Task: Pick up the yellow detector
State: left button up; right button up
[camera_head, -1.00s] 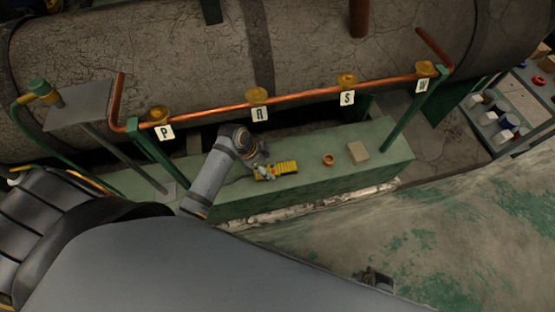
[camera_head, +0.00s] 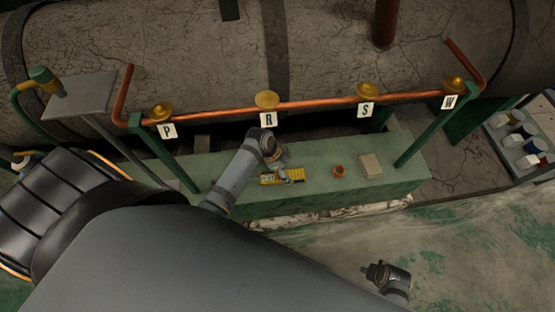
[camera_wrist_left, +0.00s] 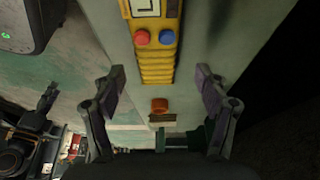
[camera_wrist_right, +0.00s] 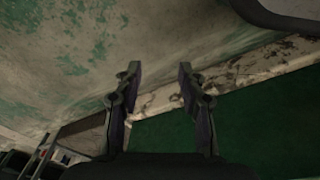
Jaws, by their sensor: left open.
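The yellow detector (camera_head: 269,180) lies on the pale green bench in the head view, partly covered by my left gripper (camera_head: 284,177). In the left wrist view the detector (camera_wrist_left: 157,62) shows a pale display, a red and a blue button and a ribbed handle. My left gripper (camera_wrist_left: 160,82) is open, its fingers on either side of the handle's line in that view, with gaps to both. I cannot tell how high it is above the handle. My right gripper (camera_head: 376,272) is over the floor in front of the bench; the right wrist view shows its fingers (camera_wrist_right: 158,75) apart and empty.
On the bench (camera_head: 322,155), right of the detector, are an orange ring-shaped item (camera_head: 339,171) and a beige block (camera_head: 371,166). A copper pipe (camera_head: 318,102) with several brass valves and letter tags runs above the bench's back.

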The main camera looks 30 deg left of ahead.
aim_at(291, 174)
pick_arm(q)
jog(key=x, duration=0.2)
jog(key=b+x, duration=0.1)
jog(key=shift+s+d+f, duration=0.15)
jog(key=shift+f, duration=0.25)
jog(key=shift+d+f, duration=0.1)
jog(key=c, duration=1.1)
jog(key=shift+c, duration=0.3)
pick_arm(e)
jog(key=r, duration=0.1)
jog(key=w+a+r, duration=0.1)
jog(key=r, duration=0.2)
jog(key=shift+w+a+r, duration=0.15)
jog(key=shift+w+r, duration=0.1)
jog(key=shift+r, duration=0.05)
jog(key=shift+r, duration=0.1)
